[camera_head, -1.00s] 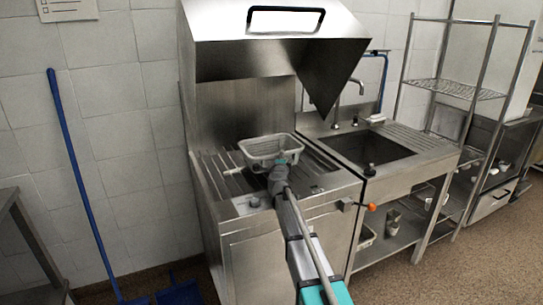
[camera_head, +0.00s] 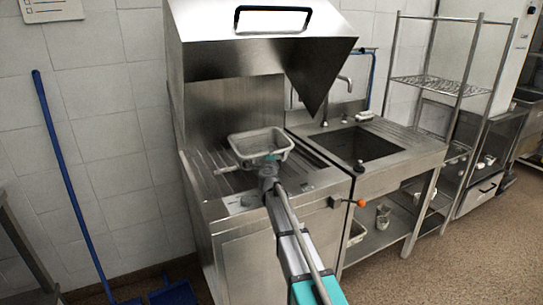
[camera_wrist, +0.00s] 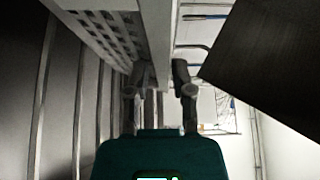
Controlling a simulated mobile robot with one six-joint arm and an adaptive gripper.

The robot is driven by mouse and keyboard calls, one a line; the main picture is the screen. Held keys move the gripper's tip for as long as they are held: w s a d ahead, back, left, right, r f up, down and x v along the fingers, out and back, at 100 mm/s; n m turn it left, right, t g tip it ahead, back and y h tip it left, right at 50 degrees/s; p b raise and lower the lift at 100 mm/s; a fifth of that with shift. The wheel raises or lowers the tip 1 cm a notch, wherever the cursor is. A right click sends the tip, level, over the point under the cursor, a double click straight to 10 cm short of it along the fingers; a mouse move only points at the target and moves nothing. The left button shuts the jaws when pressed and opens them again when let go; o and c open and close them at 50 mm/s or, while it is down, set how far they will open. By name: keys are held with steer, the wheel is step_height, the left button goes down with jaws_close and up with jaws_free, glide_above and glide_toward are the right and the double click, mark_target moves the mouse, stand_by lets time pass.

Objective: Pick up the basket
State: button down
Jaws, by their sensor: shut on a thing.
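The basket (camera_head: 258,143) is a grey, open-topped rectangular one with a pale rim. In the head view it is above the ribbed steel counter under the hood, with its opening up. It appears clear of the surface, though its underside is partly hidden by my arm. My gripper (camera_head: 267,168) is at the basket's near side and shut on its wall. In the wrist view the perforated basket wall (camera_wrist: 108,32) fills the upper left, and its edge runs between the two fingers of my gripper (camera_wrist: 158,88).
The ribbed steel counter (camera_head: 205,175) lies below the basket, with the sloping hood (camera_head: 205,60) above and behind it. A sink (camera_head: 365,143) with a tap is to the right. A wire shelf rack (camera_head: 440,84) stands farther right. A blue-handled broom (camera_head: 68,180) leans at the left wall.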

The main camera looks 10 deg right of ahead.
steer(key=shift+w+r+p, duration=0.3)
steer(key=shift+r+p, duration=0.2)
steer(key=shift+p, duration=0.1)
steer(key=s+d+r+p, duration=0.7)
steer(key=s+r+p, duration=0.3)
steer(key=s+r, duration=0.1)
steer(key=shift+s+d+p, duration=0.35)
steer(key=shift+s+p, duration=0.05)
steer(key=shift+s, duration=0.1)
step_height(320, 180, up, 6)
steer(key=p, duration=0.6)
steer(key=shift+r+p, duration=0.25)
steer(key=shift+p, duration=0.1)
steer(key=shift+s, duration=0.1)
stand_by(0.4)
